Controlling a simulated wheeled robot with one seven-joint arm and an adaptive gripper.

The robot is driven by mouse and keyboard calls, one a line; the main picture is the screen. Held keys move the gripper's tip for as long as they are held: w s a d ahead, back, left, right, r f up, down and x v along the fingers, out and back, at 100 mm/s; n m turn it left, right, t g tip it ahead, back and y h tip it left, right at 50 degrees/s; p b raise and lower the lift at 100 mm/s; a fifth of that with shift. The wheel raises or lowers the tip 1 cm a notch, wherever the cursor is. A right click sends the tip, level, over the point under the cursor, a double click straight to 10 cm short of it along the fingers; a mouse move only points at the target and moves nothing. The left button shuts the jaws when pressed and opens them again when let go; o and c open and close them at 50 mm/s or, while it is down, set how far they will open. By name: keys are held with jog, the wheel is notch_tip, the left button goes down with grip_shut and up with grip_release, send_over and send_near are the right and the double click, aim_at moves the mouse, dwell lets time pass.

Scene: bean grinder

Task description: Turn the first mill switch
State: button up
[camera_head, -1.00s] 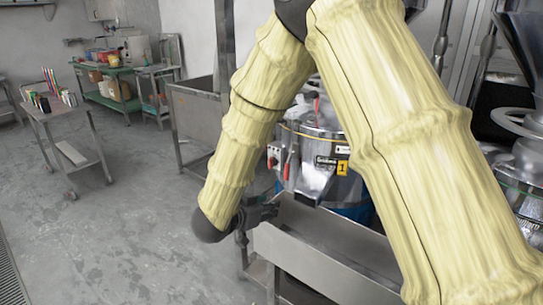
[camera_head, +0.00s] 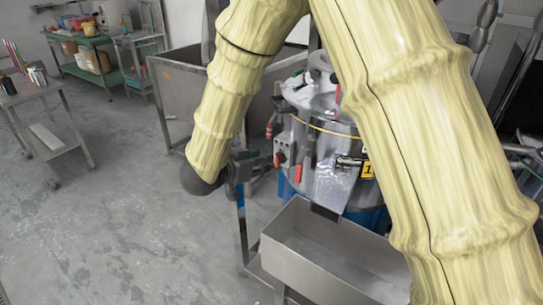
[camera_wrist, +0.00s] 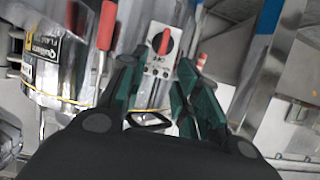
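The first mill (camera_head: 330,107) is a metal drum with a blue base and a yellow label marked 1, right of my gripper in the head view. Its switch box (camera_head: 283,147) is grey with dark and red controls. In the head view my gripper (camera_head: 256,163) is close to the left of the switch box; contact is not clear.
A red-handled lever (camera_wrist: 105,25) stands left of the knob in the wrist view, and a red-tipped part (camera_wrist: 201,61) lies right of it. A metal trough (camera_head: 335,262) stands in front of the mill. A small cart (camera_head: 45,120) stands left. The floor between is clear.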

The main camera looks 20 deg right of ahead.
aim_at(276, 158)
jog(key=x, duration=0.7)
jog(key=shift+w+f, duration=0.15)
jog(key=shift+f, duration=0.05)
jog(key=shift+d, duration=0.25)
jog(key=shift+w+d+f, duration=0.25)
jog(key=shift+w, duration=0.15)
grip_shut()
